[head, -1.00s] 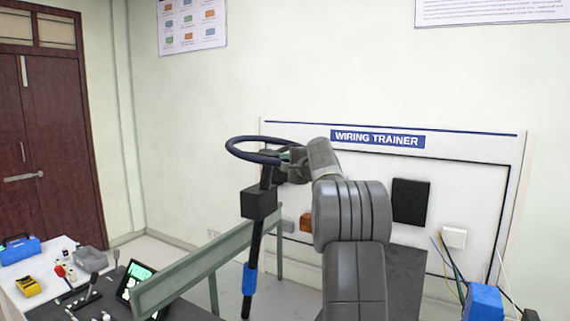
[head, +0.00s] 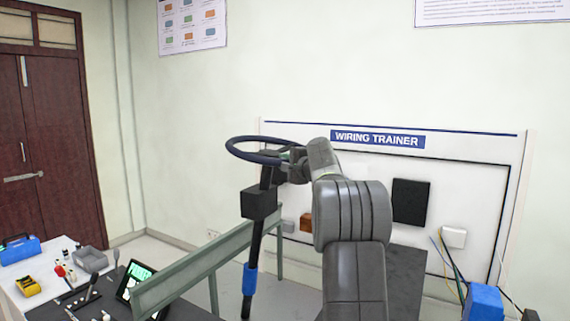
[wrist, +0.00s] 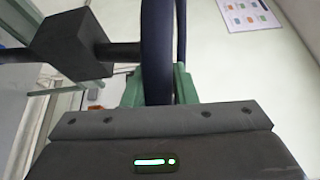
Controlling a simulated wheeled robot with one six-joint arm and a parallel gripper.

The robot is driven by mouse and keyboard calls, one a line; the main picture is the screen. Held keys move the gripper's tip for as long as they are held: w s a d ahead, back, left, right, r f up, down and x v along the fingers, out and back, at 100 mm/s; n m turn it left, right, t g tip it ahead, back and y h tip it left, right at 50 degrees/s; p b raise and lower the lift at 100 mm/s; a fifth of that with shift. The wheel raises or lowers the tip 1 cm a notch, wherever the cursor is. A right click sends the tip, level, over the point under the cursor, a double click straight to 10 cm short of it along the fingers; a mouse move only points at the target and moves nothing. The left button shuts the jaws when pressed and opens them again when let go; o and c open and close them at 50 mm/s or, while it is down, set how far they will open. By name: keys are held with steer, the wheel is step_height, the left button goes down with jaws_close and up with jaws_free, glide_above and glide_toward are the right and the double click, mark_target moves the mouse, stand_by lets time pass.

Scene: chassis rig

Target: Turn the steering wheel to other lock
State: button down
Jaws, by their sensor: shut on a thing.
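The steering wheel (head: 238,152) is a dark blue ring near the middle of the head view, on top of a black column (head: 256,240) with a box-shaped housing (head: 262,203) and a blue sleeve. My gripper (head: 291,157) is at the right side of the wheel, largely hidden behind my arm. In the wrist view the wheel rim (wrist: 157,50) runs down between the green fingers of my gripper (wrist: 160,86), which are shut on it. The dark housing (wrist: 72,44) shows left of the rim there.
A grey-green rail (head: 205,268) runs beside the column. A wiring trainer board (head: 465,165) stands behind my arm. A white bench (head: 50,275) with tools and a lit display (head: 138,275) is at lower left. A blue box (head: 484,302) is at lower right.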

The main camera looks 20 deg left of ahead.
steer(key=c, duration=1.2)
jaws_free()
steer(key=shift+f, duration=0.1)
steer(key=shift+d, duration=0.1)
steer(key=b+v, duration=0.5)
steer(key=v, duration=0.8)
steer(key=shift+s+d, duration=0.25)
steer(key=shift+s, duration=0.05)
steer(key=shift+o, duration=0.2)
